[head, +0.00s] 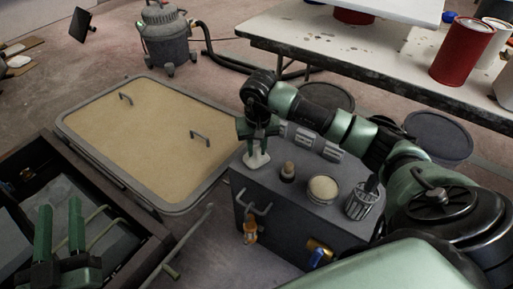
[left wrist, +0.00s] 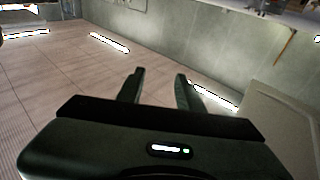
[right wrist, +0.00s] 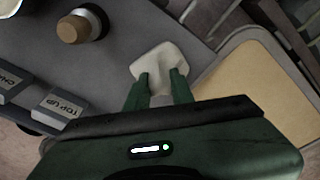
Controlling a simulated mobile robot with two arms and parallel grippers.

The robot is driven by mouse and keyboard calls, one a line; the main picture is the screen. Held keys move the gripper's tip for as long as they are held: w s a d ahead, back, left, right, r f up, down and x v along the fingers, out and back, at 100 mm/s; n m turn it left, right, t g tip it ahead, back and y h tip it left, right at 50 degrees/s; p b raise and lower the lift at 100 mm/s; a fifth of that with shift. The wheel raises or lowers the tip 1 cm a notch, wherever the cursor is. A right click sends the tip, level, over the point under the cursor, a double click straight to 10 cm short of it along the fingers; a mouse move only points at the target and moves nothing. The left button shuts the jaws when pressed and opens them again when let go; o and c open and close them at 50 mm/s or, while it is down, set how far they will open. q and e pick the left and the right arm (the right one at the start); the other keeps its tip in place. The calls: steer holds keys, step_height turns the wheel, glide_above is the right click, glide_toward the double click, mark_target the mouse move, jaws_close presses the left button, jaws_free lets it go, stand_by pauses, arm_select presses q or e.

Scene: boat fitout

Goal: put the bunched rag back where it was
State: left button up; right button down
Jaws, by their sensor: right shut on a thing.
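The bunched rag (head: 257,160) is a small off-white bundle at the far left corner of the grey box top (head: 262,186). My right gripper (head: 258,130) points down and is shut on it. In the right wrist view the rag (right wrist: 160,62) sticks out beyond the two fingertips (right wrist: 160,80), near the edge of the box. I cannot tell whether its underside touches the box top. My left gripper (head: 60,205) is at the lower left, its fingers apart and empty, as the left wrist view (left wrist: 160,75) also shows.
On the box top stand a cork-topped jar (head: 288,172), a round pale-topped tin (head: 323,189), a slotted metal cup (head: 362,200) and labelled blocks (head: 307,138). A tan framed panel (head: 150,140) lies to the left. A white table (head: 380,65) stands behind.

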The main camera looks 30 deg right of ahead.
steer(key=c, duration=1.2)
jaws_free()
steer(key=shift+f, duration=0.1)
